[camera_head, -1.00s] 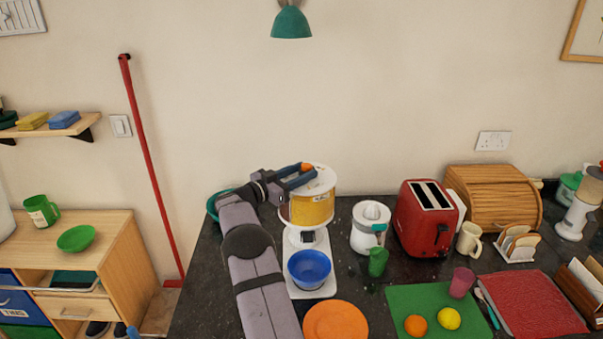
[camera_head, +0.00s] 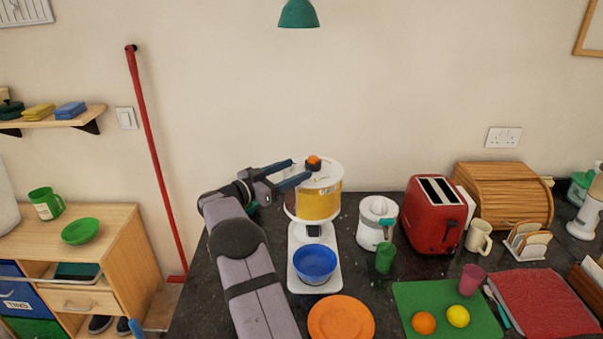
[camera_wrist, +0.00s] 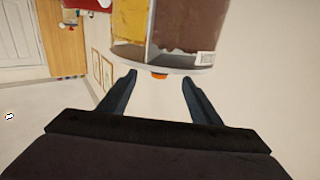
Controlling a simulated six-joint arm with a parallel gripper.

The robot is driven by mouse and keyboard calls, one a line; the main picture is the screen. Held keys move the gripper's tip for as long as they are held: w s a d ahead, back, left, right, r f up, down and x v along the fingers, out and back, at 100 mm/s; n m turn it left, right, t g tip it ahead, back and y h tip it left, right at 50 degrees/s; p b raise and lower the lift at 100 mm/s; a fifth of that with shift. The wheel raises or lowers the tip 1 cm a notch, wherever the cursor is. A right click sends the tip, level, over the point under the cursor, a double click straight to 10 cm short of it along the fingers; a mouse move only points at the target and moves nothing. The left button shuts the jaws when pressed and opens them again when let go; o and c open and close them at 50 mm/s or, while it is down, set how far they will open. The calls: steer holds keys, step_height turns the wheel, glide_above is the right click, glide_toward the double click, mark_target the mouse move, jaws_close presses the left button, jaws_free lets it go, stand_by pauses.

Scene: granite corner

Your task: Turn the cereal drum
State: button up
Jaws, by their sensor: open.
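The cereal drum (camera_head: 318,204) is a clear-walled dispenser with yellow cereal showing, a white lid and an orange knob (camera_head: 313,163) on top. It stands on a white base, with a blue bowl (camera_head: 315,263) below it. My gripper (camera_head: 300,169) is open and empty at the left of the lid, close to the knob; I cannot tell whether it touches. In the wrist view the drum (camera_wrist: 185,25) appears upside down with yellow and brown contents in separate compartments. The orange knob (camera_wrist: 159,76) lies beyond and between the open fingertips (camera_wrist: 160,78).
A white juicer (camera_head: 376,222) and a green cup (camera_head: 385,258) stand right of the dispenser, then a red toaster (camera_head: 435,220). An orange plate (camera_head: 341,320) lies in front. A teal lamp (camera_head: 298,14) hangs above.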

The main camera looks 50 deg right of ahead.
mark_target(310, 167)
steer(key=shift+a, duration=0.6)
steer(key=shift+d, duration=0.1)
steer(key=d+r+n+t, duration=0.1)
steer(key=s+d+r+t+h+b, duration=0.1)
steer(key=t, duration=0.1)
steer(key=shift+d+r+n, duration=0.1)
steer(key=shift+d+n, duration=0.25)
steer(key=shift+n, duration=0.05)
steer(key=shift+s+d+r+n+t, duration=0.1)
steer(key=shift+s+d+n+t, duration=0.2)
steer(key=shift+n+t, duration=0.45)
steer(key=shift+s+n+t+y+b, duration=0.25)
steer(key=shift+s+t+y+b, duration=0.05)
steer(key=shift+t, duration=0.65)
steer(key=shift+s+a+f+n+t+y, duration=0.3)
steer(key=shift+s+f+n+t+y, duration=0.3)
steer(key=shift+f+n+t, duration=0.15)
steer(key=shift+s+a+f+n+t+y, duration=0.15)
steer(key=shift+f+n+t+y, duration=0.05)
steer(key=shift+f+t, duration=0.15)
steer(key=shift+s+a+f+n+t+y, duration=0.1)
steer(key=shift+a+f+n+t+y, duration=0.1)
steer(key=shift+f+t, duration=0.1)
